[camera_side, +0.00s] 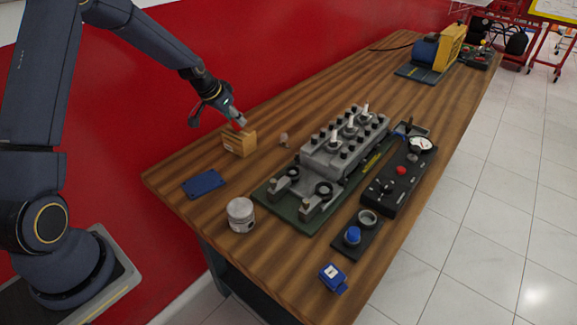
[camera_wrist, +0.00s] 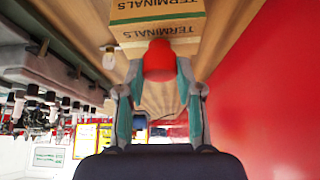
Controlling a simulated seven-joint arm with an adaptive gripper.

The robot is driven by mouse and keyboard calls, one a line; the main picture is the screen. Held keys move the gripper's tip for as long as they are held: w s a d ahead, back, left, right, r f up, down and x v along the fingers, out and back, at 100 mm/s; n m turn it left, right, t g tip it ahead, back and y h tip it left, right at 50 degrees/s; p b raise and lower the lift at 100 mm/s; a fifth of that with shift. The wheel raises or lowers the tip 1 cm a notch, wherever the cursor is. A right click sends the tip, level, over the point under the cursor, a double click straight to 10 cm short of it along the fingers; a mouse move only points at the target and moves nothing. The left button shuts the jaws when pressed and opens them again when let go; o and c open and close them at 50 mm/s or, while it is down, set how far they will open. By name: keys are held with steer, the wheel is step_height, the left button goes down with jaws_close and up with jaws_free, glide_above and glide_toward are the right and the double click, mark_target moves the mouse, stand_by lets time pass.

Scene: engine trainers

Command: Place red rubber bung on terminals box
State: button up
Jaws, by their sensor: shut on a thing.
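The terminals box (camera_side: 240,142) is a small tan carton on the wooden table near the red wall. In the wrist view it shows at the top, with "TERMINALS" printed on it (camera_wrist: 158,20). The red rubber bung (camera_wrist: 159,60) is between my two fingertips in the wrist view, overlapping the box's near edge in the picture. My gripper (camera_side: 238,121) is just above the box in the side view, pointing down at a slant. It is shut on the bung. The bung is hidden by my fingers in the side view, and I cannot tell whether it touches the box.
A small bulb (camera_side: 284,139) stands right of the box. The grey engine block (camera_side: 345,145) is on a green base further right. A blue plate (camera_side: 204,184) and a metal piston (camera_side: 241,214) are nearer the front. The red wall (camera_side: 260,60) runs close behind the table.

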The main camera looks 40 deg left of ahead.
steer(key=shift+f, duration=0.15)
steer(key=o, duration=1)
steer(key=v, duration=1.2)
steer(key=s+d+r, duration=0.7)
steer(key=d, duration=0.2)
steer(key=s+d+r, duration=0.1)
steer(key=s+d, duration=0.3)
steer(key=s, duration=0.5)
steer(key=s+d+r, duration=0.1)
steer(key=s+d, duration=0.3)
steer(key=s, duration=0.5)
steer(key=shift+s+r, duration=0.2)
steer(key=shift+r, duration=0.15)
